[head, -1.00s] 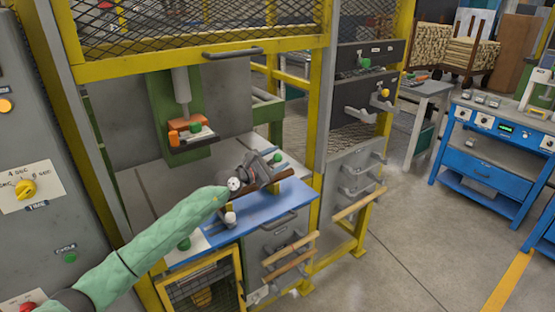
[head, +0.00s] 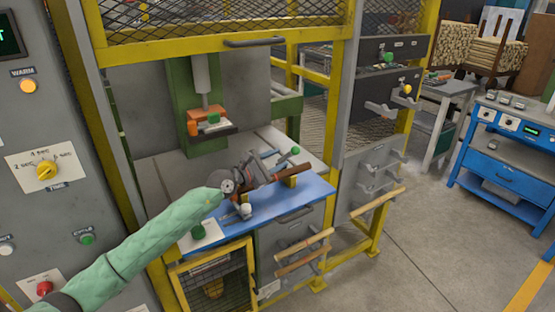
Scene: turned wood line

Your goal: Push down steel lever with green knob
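A green knob (head: 295,150) sits at the back right of the bench, by a thin steel bar that runs left from it. Another green knob (head: 198,231) is at the front left, on a white plate. I cannot tell for sure which one is on the steel lever. My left gripper (head: 257,176), dark grey, is over the blue bench top (head: 310,187), left of and nearer than the back knob and apart from both knobs. Its fingers are small and overlap other parts, so their opening cannot be told. My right gripper is not in view.
A brown wooden rod (head: 289,172) lies on yellow supports beside my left gripper. A white ball knob (head: 246,209) stands below it. A green press (head: 207,90) stands behind, and yellow posts (head: 343,120) frame the bench. A side panel has green and yellow knobs (head: 407,90).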

